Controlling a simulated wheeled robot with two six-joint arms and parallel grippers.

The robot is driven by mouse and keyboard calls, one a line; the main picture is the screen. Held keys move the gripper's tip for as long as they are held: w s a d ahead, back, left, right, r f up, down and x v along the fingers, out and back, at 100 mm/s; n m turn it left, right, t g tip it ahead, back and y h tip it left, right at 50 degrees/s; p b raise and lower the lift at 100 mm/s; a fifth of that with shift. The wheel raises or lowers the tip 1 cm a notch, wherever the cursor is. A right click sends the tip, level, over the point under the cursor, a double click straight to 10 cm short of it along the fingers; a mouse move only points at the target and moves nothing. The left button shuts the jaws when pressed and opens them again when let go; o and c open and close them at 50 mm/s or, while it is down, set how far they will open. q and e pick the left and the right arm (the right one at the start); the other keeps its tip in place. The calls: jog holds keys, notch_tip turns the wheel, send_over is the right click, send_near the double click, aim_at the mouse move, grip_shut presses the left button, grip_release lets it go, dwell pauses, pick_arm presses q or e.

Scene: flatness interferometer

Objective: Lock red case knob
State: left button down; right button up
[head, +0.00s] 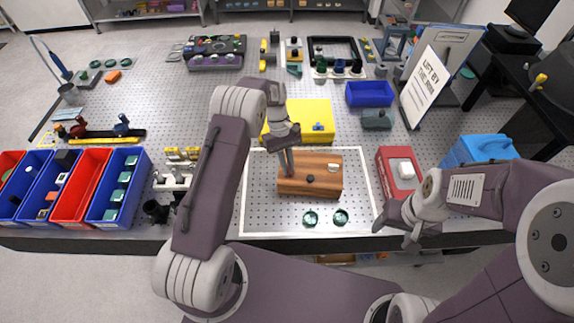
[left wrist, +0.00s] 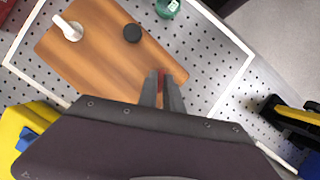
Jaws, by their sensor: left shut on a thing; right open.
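A wooden case (head: 325,188) lies flat inside a white outline on the perforated table; it also shows in the left wrist view (left wrist: 95,60). Its top carries a round black knob (left wrist: 132,33) and a white lever knob (left wrist: 68,28). My left gripper (head: 289,170) points down at the case's left end. In the left wrist view its fingers are shut on a small red knob (left wrist: 161,79), mostly hidden between them. A red case (head: 385,160) with a white part on top stands right of the outline. My right gripper (head: 393,228) is open and empty at the table's front edge.
Two green rings (head: 310,218) lie in front of the wooden case. A yellow case (head: 318,108) stands behind it, a blue tray (head: 370,88) farther back. Red and blue bins (head: 122,205) fill the left. A sign board (head: 426,85) and a blue box (head: 470,150) stand right.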

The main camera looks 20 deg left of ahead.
pick_arm(q)
jog(key=m+y, duration=0.1)
jog(key=m, duration=0.1)
jog(key=m+g, duration=0.1)
jog(key=m, duration=0.2)
jog(key=shift+w+d+m+y, duration=0.1)
jog(key=shift+d+m+y, duration=0.05)
jog(key=shift+m+y, duration=0.2)
dwell(0.5)
jog(key=c, duration=1.5)
grip_release()
jog(key=shift+r+b, duration=0.15)
jog(key=shift+b, duration=0.15)
jog(key=v, duration=0.2)
jog(key=b+v, duration=0.1)
jog(key=v, duration=0.1)
jog(key=shift+w+r, duration=0.2)
jog(key=shift+r, duration=0.05)
jog(key=shift+p+v, duration=1.1)
jog(key=shift+v, duration=1)
